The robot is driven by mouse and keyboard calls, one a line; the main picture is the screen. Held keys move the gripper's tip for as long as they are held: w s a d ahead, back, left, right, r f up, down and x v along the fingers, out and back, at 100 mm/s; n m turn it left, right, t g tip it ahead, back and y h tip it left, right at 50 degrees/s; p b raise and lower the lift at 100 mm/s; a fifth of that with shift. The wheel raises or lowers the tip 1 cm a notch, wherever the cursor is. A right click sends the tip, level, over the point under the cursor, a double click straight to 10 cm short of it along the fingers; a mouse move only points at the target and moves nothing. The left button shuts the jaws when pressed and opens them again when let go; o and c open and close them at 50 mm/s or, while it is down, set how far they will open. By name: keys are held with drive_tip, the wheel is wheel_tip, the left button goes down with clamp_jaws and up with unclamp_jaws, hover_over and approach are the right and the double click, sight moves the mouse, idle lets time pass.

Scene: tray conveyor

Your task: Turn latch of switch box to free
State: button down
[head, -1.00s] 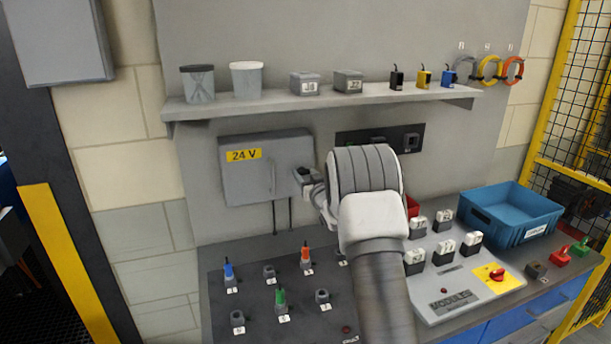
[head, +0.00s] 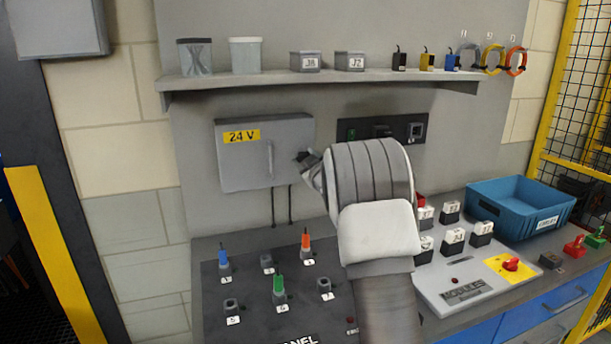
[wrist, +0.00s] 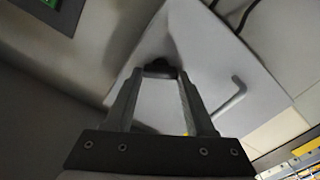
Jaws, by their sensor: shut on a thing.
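The switch box (head: 235,165) is a grey wall box with a yellow 24 V label and a bar handle (head: 270,163) on its closed door. My gripper (head: 304,158) is at the box's right edge. In the wrist view my gripper (wrist: 159,72) has its two fingers on either side of a small dark latch (wrist: 158,66) at the edge of the box (wrist: 190,35). The jaws are shut on this latch. In the head view my fingers and wrist largely hide the latch, so its angle is unclear.
A shelf (head: 330,81) with cups and small boxes runs above the switch box. A dark socket panel (head: 412,133) is on the wall right of it. Below are a bench panel with coloured plugs (head: 278,287), a modules board (head: 440,285) and a blue bin (head: 515,215).

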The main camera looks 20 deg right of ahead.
drive_tip(key=n+b, duration=1.1)
drive_tip(key=shift+a+f+n+b, duration=0.15)
drive_tip(key=shift+f+n+b, duration=0.05)
drive_tip(key=shift+n+b, duration=0.2)
idle(0.3)
drive_tip(key=shift+c, duration=1.2)
unclamp_jaws()
drive_tip(key=shift+s, duration=0.1)
drive_tip(key=s+b, duration=0.1)
drive_tip(key=s, duration=1.6)
drive_tip(key=shift+s, duration=0.1)
